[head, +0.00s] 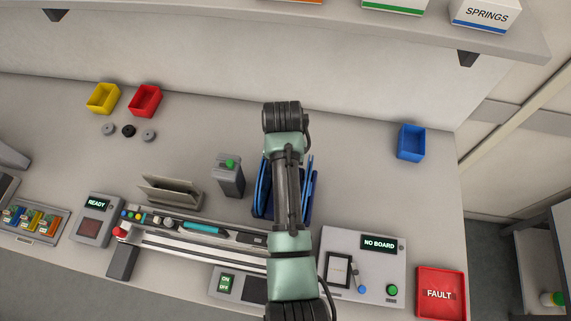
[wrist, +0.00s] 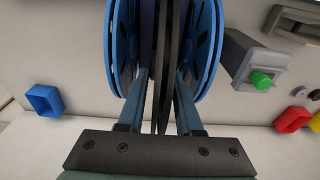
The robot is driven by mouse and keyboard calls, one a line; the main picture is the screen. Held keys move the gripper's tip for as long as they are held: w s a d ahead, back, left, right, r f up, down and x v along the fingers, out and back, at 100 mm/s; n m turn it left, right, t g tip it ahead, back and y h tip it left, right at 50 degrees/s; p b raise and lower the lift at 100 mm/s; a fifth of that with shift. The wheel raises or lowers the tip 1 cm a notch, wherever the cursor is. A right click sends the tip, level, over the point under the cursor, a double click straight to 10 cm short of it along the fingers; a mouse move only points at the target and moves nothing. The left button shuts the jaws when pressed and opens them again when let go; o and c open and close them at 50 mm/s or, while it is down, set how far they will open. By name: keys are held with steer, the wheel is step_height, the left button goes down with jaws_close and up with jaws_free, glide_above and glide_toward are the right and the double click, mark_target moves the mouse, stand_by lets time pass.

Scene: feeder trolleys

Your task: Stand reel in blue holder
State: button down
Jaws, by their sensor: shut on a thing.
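My gripper (wrist: 165,82) points down at the bench, its fingers shut on a thin dark reel (wrist: 167,40) seen edge-on in the wrist view. Blue reels stand upright on either side, one at the left (wrist: 118,45) and one at the right (wrist: 208,45). In the head view, blue edges show left (head: 263,185) and right (head: 307,178) of my arm, with the dark blue holder (head: 312,196) partly visible. My arm hides the gripper, the held reel and the middle of the holder there. I cannot tell whether the held reel touches the holder's base.
A grey post with a green button (head: 229,175) stands close left of the holder, and a grey open stand (head: 172,193) is further left. A blue bin (head: 411,143) is at the right. Red (head: 145,100) and yellow (head: 103,98) bins are at the back left. A shelf overhangs the back.

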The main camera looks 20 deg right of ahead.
stand_by(0.4)
steer(key=shift+f+b, duration=0.6)
steer(key=shift+f, duration=0.9)
steer(key=shift+f, duration=0.1)
steer(key=shift+f+b, duration=0.65)
steer(key=shift+f, duration=0.45)
steer(key=shift+f, duration=0.15)
steer(key=c, duration=0.5)
jaws_free()
